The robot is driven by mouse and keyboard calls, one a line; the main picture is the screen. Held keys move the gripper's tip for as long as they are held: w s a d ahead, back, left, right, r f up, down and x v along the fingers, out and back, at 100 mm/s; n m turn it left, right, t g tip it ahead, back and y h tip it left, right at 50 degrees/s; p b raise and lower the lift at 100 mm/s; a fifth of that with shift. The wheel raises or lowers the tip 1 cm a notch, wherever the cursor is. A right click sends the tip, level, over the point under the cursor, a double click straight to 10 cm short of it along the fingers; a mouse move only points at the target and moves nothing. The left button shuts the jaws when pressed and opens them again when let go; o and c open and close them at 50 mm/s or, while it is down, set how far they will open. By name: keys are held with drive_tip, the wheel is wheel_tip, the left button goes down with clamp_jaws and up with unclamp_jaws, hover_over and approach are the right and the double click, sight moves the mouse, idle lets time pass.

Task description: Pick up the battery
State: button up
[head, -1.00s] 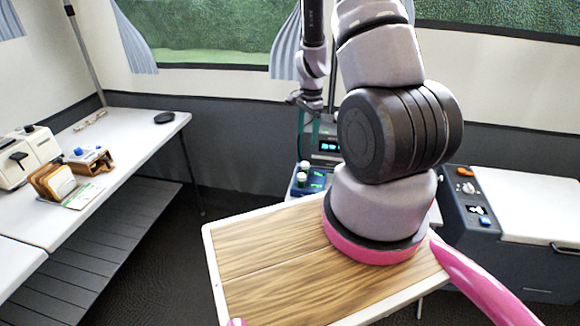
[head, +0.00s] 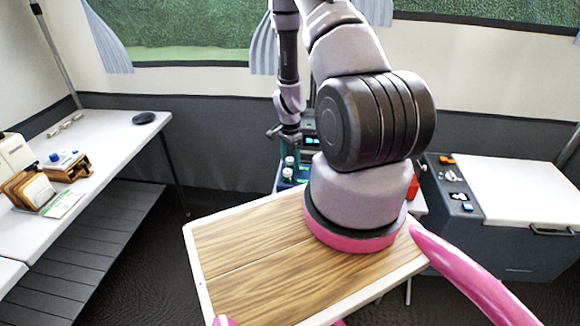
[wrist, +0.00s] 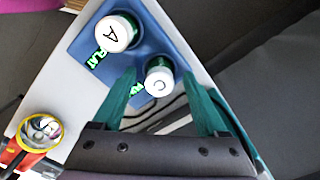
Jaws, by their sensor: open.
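In the wrist view, a short cylinder with a yellow rim, a shiny metal end and a red part (wrist: 42,128) is at the lower left; it may be the battery, but I cannot be sure. My gripper (wrist: 158,75) has two teal fingers spread apart with nothing gripped. It points down over a blue holder (wrist: 80,53) with two white-capped bottles, marked A (wrist: 114,33) and C (wrist: 158,82). The C cap appears between the fingertips; I cannot tell its depth. The cylinder is left of the fingers. In the head view my gripper (head: 291,145) is small and dark beside the bottles.
A dark device with a lit display (head: 311,141) stands behind the bottles. A red object (head: 413,187) shows partly behind my arm. A cooler-like box (head: 510,190) is at the right. A white table (head: 100,135) with several items is at the left, with dark floor between.

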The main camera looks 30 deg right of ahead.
sight(290, 159)
drive_tip(key=shift+f, duration=0.4)
clamp_jaws()
wheel_tip(290, 159, up, 10)
drive_tip(key=shift+r, duration=0.1)
idle(0.3)
